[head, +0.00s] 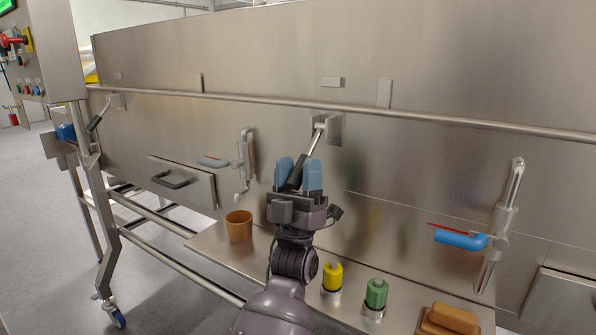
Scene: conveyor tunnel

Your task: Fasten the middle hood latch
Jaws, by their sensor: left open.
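The middle hood latch (317,138) is a metal lever on a bracket just below the long rail, on the front of the steel tunnel. The lever slants down and to the left from the bracket. My left gripper (298,174) is in front of it, open, with its two blue-grey fingertips pointing up. The lower end of the lever runs down between the fingers. I cannot tell whether they touch it. The gripper's body hides what is behind it. My right gripper is not in view.
A shelf (207,240) below holds a brown cup (239,226), a yellow bottle (332,276), a green bottle (376,293) and brown blocks (449,319). A blue-handled valve (460,239) stands at right. The rail (430,116) crosses above. Another latch (101,116) is at far left.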

